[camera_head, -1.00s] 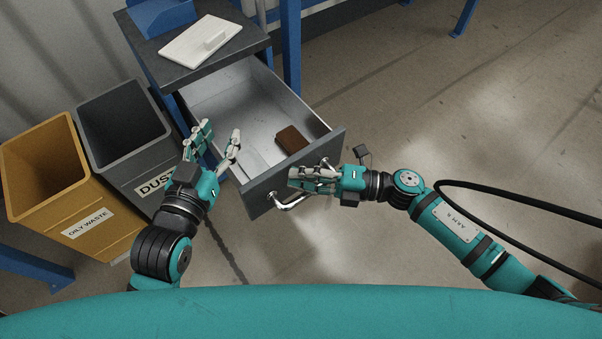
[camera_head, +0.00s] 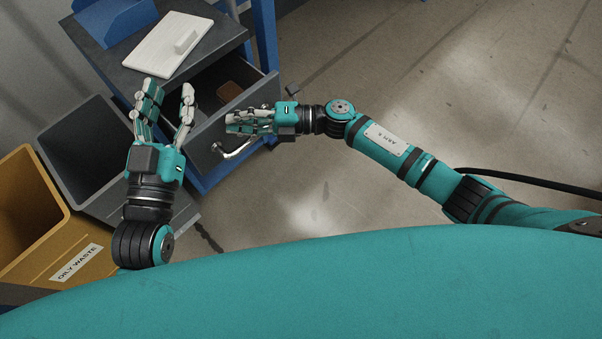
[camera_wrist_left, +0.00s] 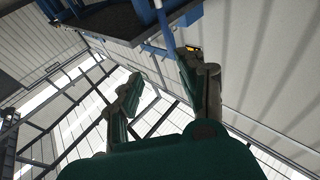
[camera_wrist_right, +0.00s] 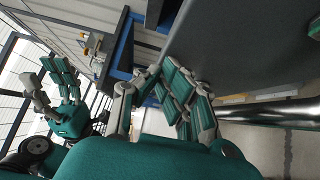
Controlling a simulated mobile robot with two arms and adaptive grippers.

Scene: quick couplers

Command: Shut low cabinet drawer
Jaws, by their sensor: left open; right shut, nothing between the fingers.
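The low cabinet's drawer (camera_head: 216,138) is partly out in the head view, with its grey front tilted across the picture and a brown block (camera_head: 229,91) inside. A curved metal handle (camera_head: 236,150) is on the front; a bar of it shows large in the right wrist view (camera_wrist_right: 265,113). My right gripper (camera_head: 232,123) is shut and empty, at the drawer front just above the handle; whether it touches is unclear. My left gripper (camera_head: 168,95) is open and empty, left of the drawer near the cabinet top's front edge. The left wrist view shows its spread fingers (camera_wrist_left: 160,85).
A white board (camera_head: 166,45) and a blue bin (camera_head: 112,18) sit on the dark cabinet top (camera_head: 215,42). A grey bin (camera_head: 75,140) and a yellow oily waste bin (camera_head: 30,205) stand left. The floor to the right is clear.

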